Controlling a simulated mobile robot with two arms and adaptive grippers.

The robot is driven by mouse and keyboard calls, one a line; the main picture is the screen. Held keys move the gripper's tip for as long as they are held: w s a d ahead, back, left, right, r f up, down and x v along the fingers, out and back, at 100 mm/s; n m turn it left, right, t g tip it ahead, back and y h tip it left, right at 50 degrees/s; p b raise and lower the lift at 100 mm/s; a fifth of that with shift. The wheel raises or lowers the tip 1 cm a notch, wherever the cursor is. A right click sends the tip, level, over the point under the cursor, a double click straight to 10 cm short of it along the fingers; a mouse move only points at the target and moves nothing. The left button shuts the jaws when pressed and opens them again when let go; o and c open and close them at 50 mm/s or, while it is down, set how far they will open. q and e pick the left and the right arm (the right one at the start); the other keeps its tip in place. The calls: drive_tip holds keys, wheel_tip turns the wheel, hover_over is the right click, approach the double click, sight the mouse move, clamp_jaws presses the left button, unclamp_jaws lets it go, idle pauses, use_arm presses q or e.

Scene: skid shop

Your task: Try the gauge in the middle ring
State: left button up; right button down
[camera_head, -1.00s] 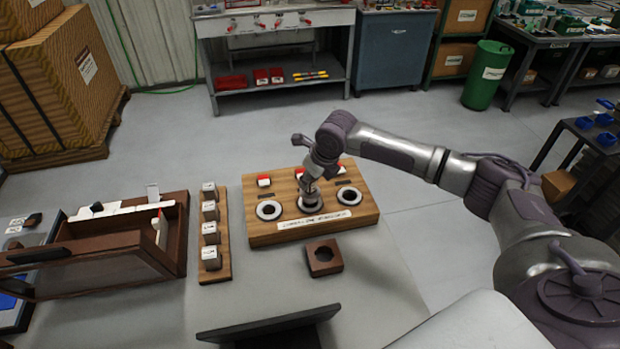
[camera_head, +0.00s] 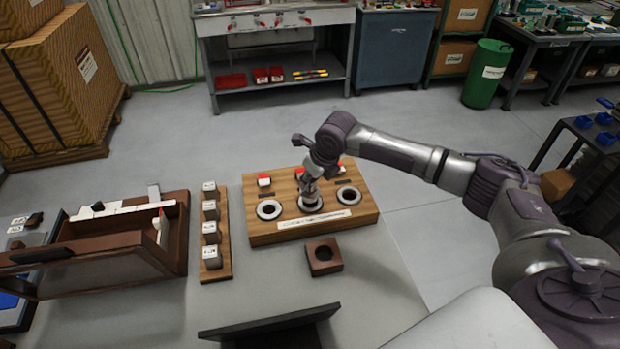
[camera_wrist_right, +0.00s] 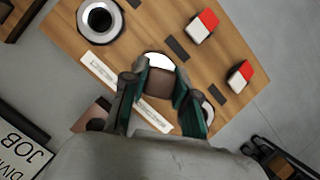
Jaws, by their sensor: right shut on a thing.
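A wooden board (camera_head: 262,229) carries three rings in a row. The left ring (camera_head: 269,210) and right ring (camera_head: 349,195) show open dark holes. My right gripper (camera_head: 311,188) is directly over the middle ring (camera_head: 300,206), pointing down. In the right wrist view, my right gripper (camera_wrist_right: 160,90) is shut on the gauge (camera_wrist_right: 160,82), a brownish block-like top between the green-lined fingers. The white rim of the middle ring (camera_wrist_right: 158,60) shows just beyond it. The gauge's lower part is hidden, so its depth in the ring cannot be told. My left gripper is out of view.
Red and white blocks (camera_head: 264,181) stand behind the rings. A dark wooden block with a hole (camera_head: 323,257) lies in front of the board. A rack with several tagged blocks (camera_head: 226,270) and an open wooden box (camera_head: 176,222) stand left. A dark sign (camera_head: 270,328) is in front.

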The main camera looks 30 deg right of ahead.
sight(310, 188)
drive_tip(key=shift+f+b, duration=0.8)
drive_tip(key=shift+f, duration=1.05)
idle(0.6)
drive_tip(key=shift+r, duration=0.15)
idle(0.8)
drive_tip(key=shift+r+p, duration=4.1)
drive_tip(key=shift+r, duration=0.35)
